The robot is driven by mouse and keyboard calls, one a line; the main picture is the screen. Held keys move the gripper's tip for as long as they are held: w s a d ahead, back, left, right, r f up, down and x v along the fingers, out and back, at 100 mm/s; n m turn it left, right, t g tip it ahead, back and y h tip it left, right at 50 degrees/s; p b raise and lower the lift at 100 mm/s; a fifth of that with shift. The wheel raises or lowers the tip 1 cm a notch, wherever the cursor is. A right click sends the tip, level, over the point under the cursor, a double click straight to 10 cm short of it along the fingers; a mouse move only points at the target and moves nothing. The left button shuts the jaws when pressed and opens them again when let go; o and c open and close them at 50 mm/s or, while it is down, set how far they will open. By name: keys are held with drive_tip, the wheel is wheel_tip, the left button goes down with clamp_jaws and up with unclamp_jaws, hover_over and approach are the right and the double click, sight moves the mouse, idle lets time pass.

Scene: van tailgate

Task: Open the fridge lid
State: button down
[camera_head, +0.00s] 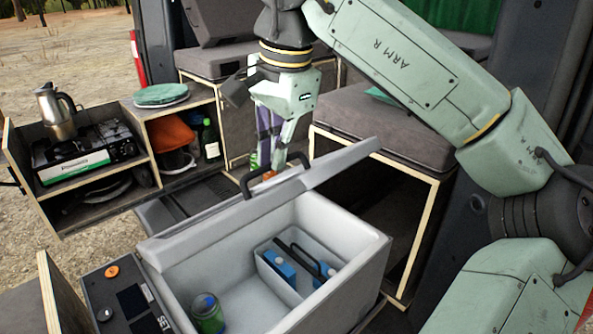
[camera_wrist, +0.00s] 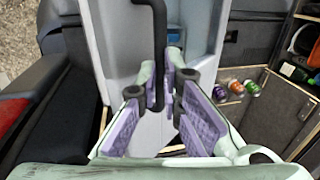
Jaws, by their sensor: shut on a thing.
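The grey fridge lid (camera_head: 258,203) is raised and tilted up over the open white fridge box (camera_head: 359,253). Its black handle (camera_head: 243,185) stands on the lid's edge. My gripper (camera_head: 270,172) is at this handle, with its fingers shut on it. In the wrist view my gripper's purple-padded fingers (camera_wrist: 165,108) close around the black handle (camera_wrist: 157,50). The exact finger contact is partly hidden in the head view.
A camp kitchen drawer (camera_head: 60,217) with a stove (camera_head: 85,156) and a moka pot (camera_head: 57,110) stands at the left. Cushioned benches (camera_head: 385,125) stand behind and right of the fridge. Several small cans (camera_wrist: 236,90) show right in the wrist view.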

drive_tip(key=w+a+r+g+h, duration=0.1)
drive_tip(key=w+a+r, duration=0.2)
drive_tip(key=w+a, duration=0.2)
drive_tip(key=shift+a, duration=0.3)
drive_tip(key=c, duration=1.7)
unclamp_jaws()
drive_tip(key=shift+w+a, duration=0.15)
drive_tip(key=shift+w, duration=0.1)
